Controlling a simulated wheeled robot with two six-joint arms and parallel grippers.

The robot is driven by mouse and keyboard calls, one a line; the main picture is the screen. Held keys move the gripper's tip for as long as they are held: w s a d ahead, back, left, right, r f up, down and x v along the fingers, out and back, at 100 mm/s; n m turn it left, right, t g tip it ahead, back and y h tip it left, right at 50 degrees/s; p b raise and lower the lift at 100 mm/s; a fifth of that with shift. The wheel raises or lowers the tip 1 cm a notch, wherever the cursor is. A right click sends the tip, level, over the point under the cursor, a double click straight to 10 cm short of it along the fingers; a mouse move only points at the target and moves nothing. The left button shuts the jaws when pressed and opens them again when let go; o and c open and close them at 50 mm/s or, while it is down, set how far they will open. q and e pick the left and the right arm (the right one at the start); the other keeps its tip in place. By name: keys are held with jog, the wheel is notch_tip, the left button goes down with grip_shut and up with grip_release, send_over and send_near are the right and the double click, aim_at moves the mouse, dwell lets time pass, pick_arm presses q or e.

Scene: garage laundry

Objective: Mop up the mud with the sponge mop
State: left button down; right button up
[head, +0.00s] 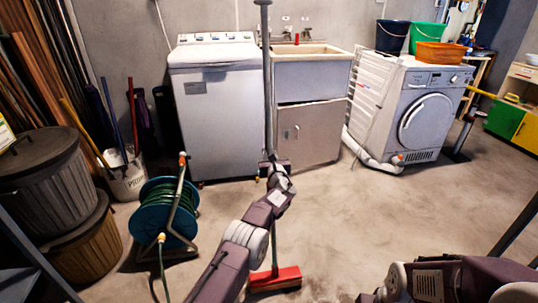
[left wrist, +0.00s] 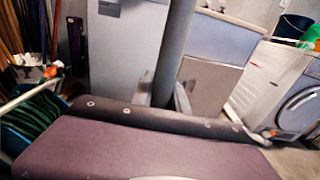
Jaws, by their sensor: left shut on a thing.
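The sponge mop (head: 267,90) stands nearly upright, with a long grey handle and a red head (head: 275,279) down at the floor. My left gripper (head: 270,167) is shut on the handle, well above the head. My left arm hides part of the lower handle. In the left wrist view the handle (left wrist: 176,45) runs up between the two fingers. I cannot make out a distinct mud patch on the brownish concrete floor (head: 350,220). My right arm shows at the bottom right, but its gripper is outside the picture.
A white washer (head: 215,110), a sink cabinet (head: 308,135) and a dryer (head: 425,115) line the back. A green hose reel (head: 165,212), a bucket of tools (head: 125,178) and lidded bins (head: 45,180) stand left. The floor at centre right is clear.

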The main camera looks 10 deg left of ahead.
aim_at(271, 146)
pick_arm(q)
jog(key=r+p, duration=0.1)
jog(key=s+r+p, duration=0.1)
jog(key=r, duration=0.2)
jog(key=shift+s+d+r+p, duration=0.25)
jog(key=shift+d+r+p, duration=0.05)
jog(key=shift+r+p, duration=0.1)
jog(key=shift+s+r, duration=0.15)
jog(key=shift+d, duration=0.1)
dwell(0.8)
